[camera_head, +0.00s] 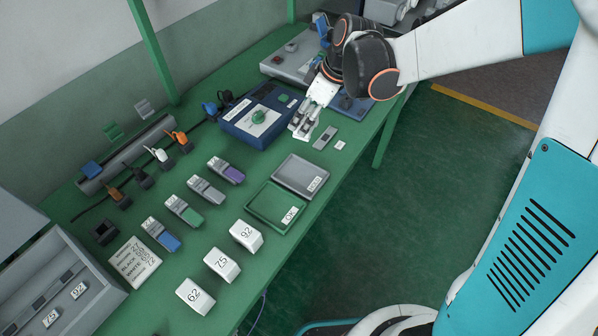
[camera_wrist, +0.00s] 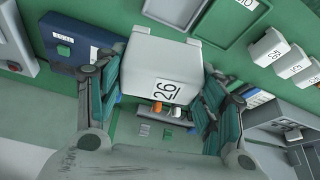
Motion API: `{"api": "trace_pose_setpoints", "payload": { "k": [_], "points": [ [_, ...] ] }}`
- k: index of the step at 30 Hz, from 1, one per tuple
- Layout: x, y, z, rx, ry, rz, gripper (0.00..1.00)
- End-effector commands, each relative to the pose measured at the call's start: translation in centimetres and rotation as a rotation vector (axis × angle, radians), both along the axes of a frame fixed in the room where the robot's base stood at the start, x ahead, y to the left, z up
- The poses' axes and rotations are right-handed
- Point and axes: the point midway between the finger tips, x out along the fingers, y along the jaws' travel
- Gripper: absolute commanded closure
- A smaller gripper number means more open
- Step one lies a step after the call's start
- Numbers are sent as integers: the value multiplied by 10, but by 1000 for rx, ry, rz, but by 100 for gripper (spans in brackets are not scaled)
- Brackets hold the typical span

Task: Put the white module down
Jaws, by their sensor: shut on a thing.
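In the head view my gripper (camera_head: 306,122) is over the green bench, beside the front right of the blue tester. The module cannot be made out clearly there. In the wrist view it hides part of the bench behind it.
The blue tester (camera_head: 258,115) has a green knob. A grey tray (camera_head: 301,175) and a green tray (camera_head: 277,206) lie nearer. Several colored modules lie left of the trays.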

Motion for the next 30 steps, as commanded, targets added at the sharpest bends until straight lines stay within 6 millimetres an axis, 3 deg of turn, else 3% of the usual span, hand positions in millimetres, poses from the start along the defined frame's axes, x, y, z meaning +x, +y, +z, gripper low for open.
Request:
{"api": "trace_pose_setpoints", "payload": {
  "k": [4,8,24,30],
  "points": [
    [-5,19,12,-1,0,157,80],
    [-6,24,4,-1,0,204,80],
    [-6,24,-121,-2,-1,204,80],
    [-6,24,-142,-2,0,203,80]
  ]
}}
